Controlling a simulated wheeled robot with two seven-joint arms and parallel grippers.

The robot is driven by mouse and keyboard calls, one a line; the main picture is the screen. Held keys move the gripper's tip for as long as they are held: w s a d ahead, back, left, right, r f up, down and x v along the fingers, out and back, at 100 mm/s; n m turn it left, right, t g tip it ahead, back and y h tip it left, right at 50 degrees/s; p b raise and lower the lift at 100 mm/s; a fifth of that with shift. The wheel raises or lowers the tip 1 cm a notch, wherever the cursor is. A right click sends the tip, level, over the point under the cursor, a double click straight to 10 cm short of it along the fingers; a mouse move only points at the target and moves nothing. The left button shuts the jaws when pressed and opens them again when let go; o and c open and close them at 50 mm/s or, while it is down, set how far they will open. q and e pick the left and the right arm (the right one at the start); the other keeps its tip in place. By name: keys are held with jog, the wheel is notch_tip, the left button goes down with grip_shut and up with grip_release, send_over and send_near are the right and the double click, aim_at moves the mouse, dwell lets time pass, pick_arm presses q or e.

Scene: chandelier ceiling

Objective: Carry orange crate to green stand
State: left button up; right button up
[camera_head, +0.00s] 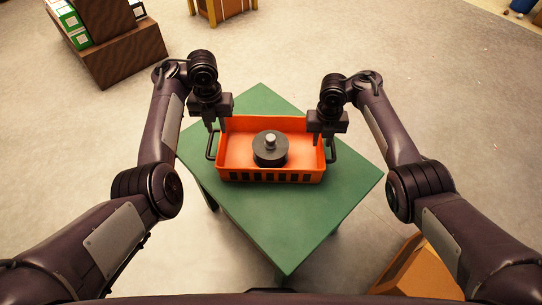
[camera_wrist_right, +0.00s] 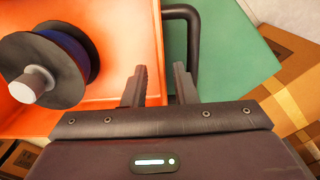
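The orange crate (camera_head: 236,151) rests upright on the green stand (camera_head: 273,219), a square table top. It has a black handle at each end and shows in the right wrist view (camera_wrist_right: 121,38). My left gripper (camera_head: 216,127) is above the crate's left end, by the left handle (camera_head: 211,146), its fingers apart. My right gripper (camera_head: 325,140) is at the crate's right end. In the right wrist view its fingers (camera_wrist_right: 160,84) are apart, with the right handle (camera_wrist_right: 194,32) beside and beyond the right finger and no grip visible on it.
A dark spool (camera_head: 270,152) with blue winding and a pale knob stands in the crate. A cardboard box (camera_head: 418,272) is at the stand's lower right. A brown shelf with binders (camera_head: 124,57) is at upper left.

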jog(key=shift+r, duration=3.5)
pick_arm(q)
jog(key=shift+r, duration=0.1)
pick_arm(e)
jog(key=shift+r, duration=0.15)
